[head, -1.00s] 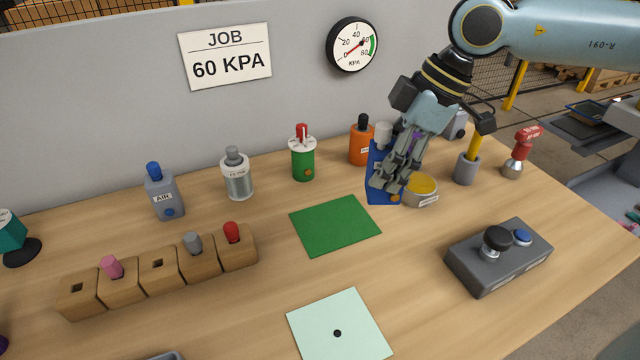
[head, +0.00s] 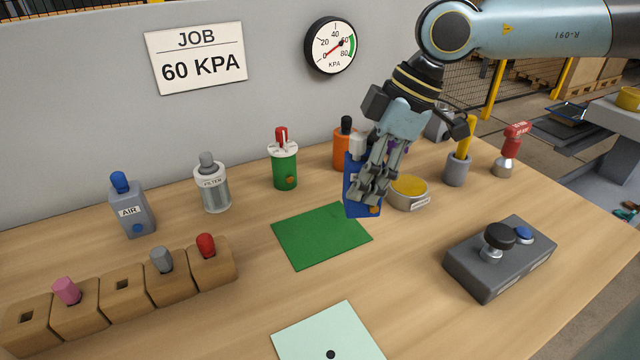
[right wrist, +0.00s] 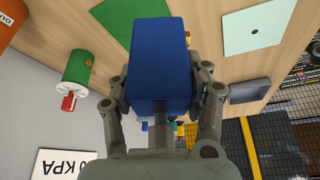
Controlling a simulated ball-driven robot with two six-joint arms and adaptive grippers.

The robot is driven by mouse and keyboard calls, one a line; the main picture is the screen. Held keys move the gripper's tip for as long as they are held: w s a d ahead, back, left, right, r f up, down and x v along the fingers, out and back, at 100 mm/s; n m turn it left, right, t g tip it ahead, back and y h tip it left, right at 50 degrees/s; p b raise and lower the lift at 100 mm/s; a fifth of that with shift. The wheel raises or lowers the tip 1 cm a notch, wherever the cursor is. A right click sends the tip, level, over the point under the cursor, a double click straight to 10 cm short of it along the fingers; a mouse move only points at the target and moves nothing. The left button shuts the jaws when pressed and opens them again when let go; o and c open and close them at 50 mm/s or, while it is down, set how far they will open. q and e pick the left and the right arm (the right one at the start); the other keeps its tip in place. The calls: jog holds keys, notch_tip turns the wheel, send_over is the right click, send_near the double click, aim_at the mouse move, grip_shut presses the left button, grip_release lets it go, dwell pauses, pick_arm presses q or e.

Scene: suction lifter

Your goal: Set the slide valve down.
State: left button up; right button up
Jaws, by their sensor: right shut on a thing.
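The slide valve, a blue block (head: 353,201) with a light knob on top and an orange spot low on its front, is held upright in my right gripper (head: 373,190). In the right wrist view the blue block (right wrist: 160,65) fills the space between the two fingers, which press on its sides. It is at the back right corner of the green mat (head: 320,236); I cannot tell whether its base touches the table. The fingers hide part of its front. My left gripper is not in view.
A round yellow-topped tin (head: 410,192) stands close right of the valve, an orange bottle (head: 341,152) behind it and a green cylinder (head: 285,167) to its left. A grey control box (head: 500,262) is at right. A pale square (head: 325,335) lies in front.

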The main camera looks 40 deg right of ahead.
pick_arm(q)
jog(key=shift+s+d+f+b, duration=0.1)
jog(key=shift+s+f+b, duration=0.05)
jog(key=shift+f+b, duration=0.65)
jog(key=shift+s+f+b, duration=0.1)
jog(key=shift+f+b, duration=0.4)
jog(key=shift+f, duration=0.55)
pick_arm(e)
jog(key=shift+w+a+f, duration=0.45)
jog(key=shift+w+f, duration=0.6)
jog(key=shift+f, duration=0.3)
jog(key=shift+w+a+f, duration=0.4)
jog(key=shift+w+f, duration=0.7)
jog(key=shift+f, duration=0.2)
jog(key=shift+w+a+f, duration=0.45)
jog(key=shift+w+f, duration=0.6)
jog(key=shift+f, duration=0.3)
jog(key=shift+f, duration=0.15)
jog(key=o, duration=1.3)
pick_arm(q)
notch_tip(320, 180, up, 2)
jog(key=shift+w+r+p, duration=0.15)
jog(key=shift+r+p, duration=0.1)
jog(key=shift+p, duration=1)
pick_arm(e)
jog(key=v, duration=1.2)
